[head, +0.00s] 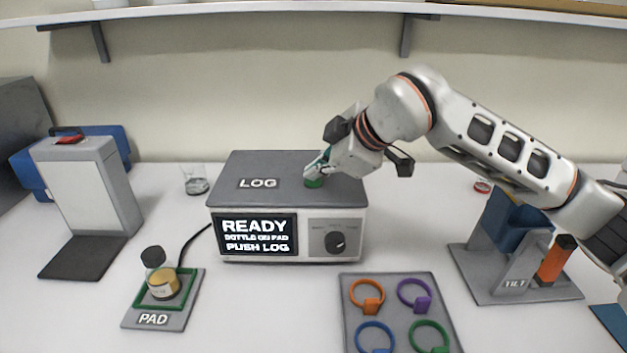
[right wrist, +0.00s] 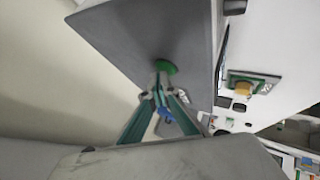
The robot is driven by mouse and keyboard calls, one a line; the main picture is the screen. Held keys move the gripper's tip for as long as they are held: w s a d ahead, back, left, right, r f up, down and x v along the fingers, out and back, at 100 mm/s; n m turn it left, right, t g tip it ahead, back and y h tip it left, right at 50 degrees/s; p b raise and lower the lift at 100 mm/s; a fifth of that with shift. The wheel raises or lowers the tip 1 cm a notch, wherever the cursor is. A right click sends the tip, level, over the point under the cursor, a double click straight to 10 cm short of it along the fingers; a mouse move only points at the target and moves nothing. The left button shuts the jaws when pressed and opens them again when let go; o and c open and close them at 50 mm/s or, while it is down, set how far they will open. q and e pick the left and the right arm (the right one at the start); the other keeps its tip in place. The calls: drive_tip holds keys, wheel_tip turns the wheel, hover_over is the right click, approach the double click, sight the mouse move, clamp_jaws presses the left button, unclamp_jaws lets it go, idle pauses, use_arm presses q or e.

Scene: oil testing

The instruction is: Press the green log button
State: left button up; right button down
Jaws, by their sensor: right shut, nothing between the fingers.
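The green log button (head: 314,183) sits on the dark top of the log box (head: 262,167), right of the word LOG. The box's screen (head: 256,234) reads READY, BOTTLE ON PAD, PUSH LOG. My right gripper (head: 312,172) is shut and empty, with its tips at the button and partly over it. In the right wrist view my right gripper (right wrist: 160,76) points at the green button (right wrist: 166,67); I cannot tell if they touch. A bottle (head: 161,280) with a dark cap and amber contents stands on the pad (head: 188,318). My left gripper is out of view.
A glass beaker (head: 195,180) stands left of the box. A tray (head: 352,318) with several coloured rings lies in front. A tilt stand (head: 478,280) is at the right, and a grey panel stand (head: 88,185) at the left. A shelf (head: 250,10) runs above.

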sight(317, 183)
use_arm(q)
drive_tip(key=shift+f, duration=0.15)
use_arm(e)
drive_tip(key=shift+f, duration=0.2)
drive_tip(key=shift+r, duration=0.15)
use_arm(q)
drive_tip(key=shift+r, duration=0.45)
use_arm(e)
drive_tip(key=shift+r, duration=0.8)
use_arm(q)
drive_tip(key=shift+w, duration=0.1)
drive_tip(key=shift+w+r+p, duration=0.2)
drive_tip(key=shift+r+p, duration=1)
use_arm(e)
drive_tip(key=shift+r, duration=2.55)
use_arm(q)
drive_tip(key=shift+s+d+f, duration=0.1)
use_arm(e)
drive_tip(key=shift+d+f, duration=0.1)
